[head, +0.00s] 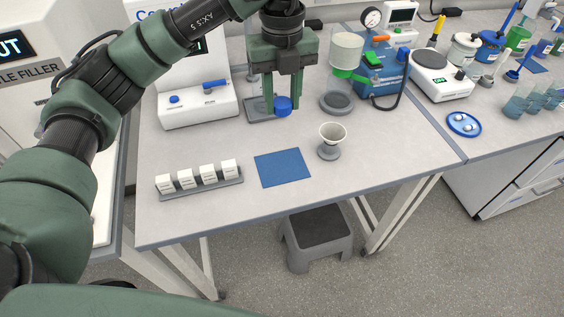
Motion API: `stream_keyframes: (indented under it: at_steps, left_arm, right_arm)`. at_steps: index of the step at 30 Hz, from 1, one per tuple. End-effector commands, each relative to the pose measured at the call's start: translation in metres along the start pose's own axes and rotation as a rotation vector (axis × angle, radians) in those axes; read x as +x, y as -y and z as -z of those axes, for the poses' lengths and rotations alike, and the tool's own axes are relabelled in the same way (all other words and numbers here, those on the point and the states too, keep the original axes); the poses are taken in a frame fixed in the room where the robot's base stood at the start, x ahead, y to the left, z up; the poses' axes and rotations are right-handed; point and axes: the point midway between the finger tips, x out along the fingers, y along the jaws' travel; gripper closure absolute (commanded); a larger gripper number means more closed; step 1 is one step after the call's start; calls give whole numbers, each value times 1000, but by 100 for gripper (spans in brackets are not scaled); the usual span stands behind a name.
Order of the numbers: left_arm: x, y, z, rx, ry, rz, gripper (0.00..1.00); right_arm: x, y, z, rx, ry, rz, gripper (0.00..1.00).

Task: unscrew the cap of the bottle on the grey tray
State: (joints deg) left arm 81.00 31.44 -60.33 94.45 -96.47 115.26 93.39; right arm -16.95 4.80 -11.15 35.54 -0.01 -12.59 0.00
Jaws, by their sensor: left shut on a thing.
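My left gripper (283,96) points down over the grey tray (258,116) at the back of the bench. It is shut on the blue cap (283,107), which shows between and just below its fingertips. The bottle's body cannot be made out; the gripper covers much of that spot. I cannot tell whether the cap still sits on a bottle. My right gripper is not in view.
A white instrument (199,108) stands left of the tray, and a filter funnel assembly (345,55) to its right. A blue mat (283,168), a rack of white boxes (200,182) and a small cup (332,134) lie in front. Bench between is clear.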

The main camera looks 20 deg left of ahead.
Motion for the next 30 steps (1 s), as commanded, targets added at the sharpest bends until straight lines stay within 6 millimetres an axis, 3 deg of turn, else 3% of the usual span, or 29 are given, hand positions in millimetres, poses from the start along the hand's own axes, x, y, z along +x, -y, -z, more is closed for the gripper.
stream_keyframes:
  at_steps: [3,13,23,30]
  left_arm:
    - [33,0,2,-1,-8,-4,100]
    - [113,0,1,-4,-5,-4,100]
    - [146,0,1,-4,-2,-3,100]
    - [178,0,1,-4,-3,-2,100]
  right_arm:
    - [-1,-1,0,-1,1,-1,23]
    - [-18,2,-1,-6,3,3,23]
    - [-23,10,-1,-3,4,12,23]
    - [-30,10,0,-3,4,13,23]
